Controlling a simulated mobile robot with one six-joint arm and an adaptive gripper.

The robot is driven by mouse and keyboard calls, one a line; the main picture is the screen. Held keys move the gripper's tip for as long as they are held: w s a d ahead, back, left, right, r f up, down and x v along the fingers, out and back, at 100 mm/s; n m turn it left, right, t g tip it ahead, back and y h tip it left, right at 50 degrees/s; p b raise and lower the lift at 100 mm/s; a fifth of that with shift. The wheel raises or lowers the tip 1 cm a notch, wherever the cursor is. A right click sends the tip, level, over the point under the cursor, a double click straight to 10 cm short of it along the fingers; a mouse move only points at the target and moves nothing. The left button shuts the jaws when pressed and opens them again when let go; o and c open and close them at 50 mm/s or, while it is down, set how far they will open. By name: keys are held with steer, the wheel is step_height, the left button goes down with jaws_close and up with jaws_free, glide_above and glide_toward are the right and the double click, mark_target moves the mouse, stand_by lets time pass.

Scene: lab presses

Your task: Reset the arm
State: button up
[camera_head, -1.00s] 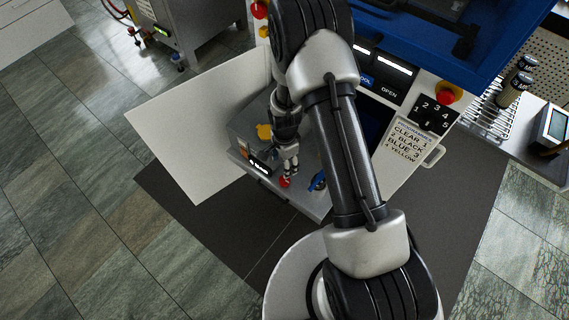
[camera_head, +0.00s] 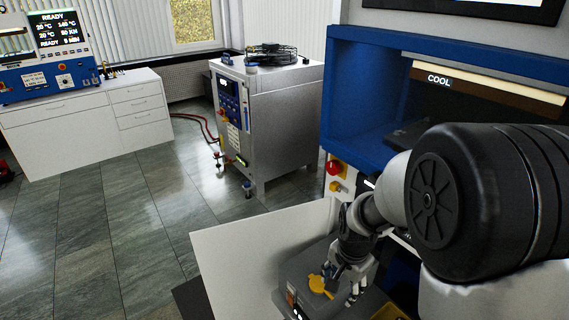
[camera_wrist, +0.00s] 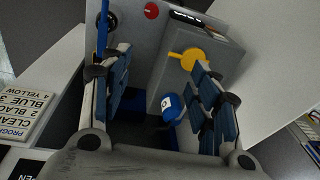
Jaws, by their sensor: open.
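My gripper (camera_head: 352,284) hangs low in front of the blue press, beside a grey box (camera_head: 300,268) with a yellow knob (camera_head: 321,286). In the wrist view my gripper (camera_wrist: 158,92) has its two blue-padded fingers spread wide, with nothing held between them. The yellow knob (camera_wrist: 192,57) shows beyond the right finger, and a red knob (camera_wrist: 151,11) is at the top. A blue rounded part with a white label (camera_wrist: 172,106) is seen between the fingers, apart from the pads as far as I can tell. My arm hides much of the press front in the head view.
A white panel (camera_head: 255,250) stands out left of the box. The blue press (camera_head: 365,85) rises behind. A steel cabinet (camera_head: 285,125) and a white bench (camera_head: 85,120) stand farther back. The tiled floor (camera_head: 135,220) at left is clear.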

steer(key=s+r+n+t, duration=0.1)
steer(key=s+r+n, duration=0.1)
steer(key=s+r, duration=0.35)
steer(key=s+r+n+t, duration=0.1)
steer(key=s+r+n, duration=0.2)
steer(key=r, duration=0.5)
steer(key=s+r+n, duration=0.2)
steer(key=s, duration=0.4)
steer(key=s+r+n+t, duration=0.1)
steer(key=s+r+n, duration=0.2)
steer(key=s, duration=0.4)
steer(key=shift+r, duration=0.25)
steer(key=shift+c, duration=0.3)
